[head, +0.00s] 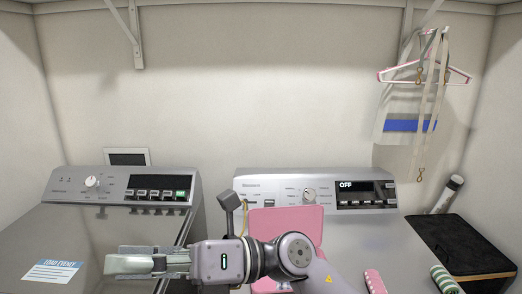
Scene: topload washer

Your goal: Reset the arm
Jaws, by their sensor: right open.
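My right arm comes in from the bottom, right of centre, and reaches to the left. My right gripper (116,260) points left, open, with nothing seen between its fingers. It shows in front of the left machine's grey top. My left gripper is out of view. The left machine (88,222) has a panel with a knob and a lit green button. The right machine (352,240) has a panel whose display reads OFF.
A pink object (298,220) stands behind my right arm, partly hidden. A pink item (375,281) and a green-striped item (444,279) lie at the lower right. A dark box (462,243) stands at right. Pink hangers (398,72) hang on the wall above.

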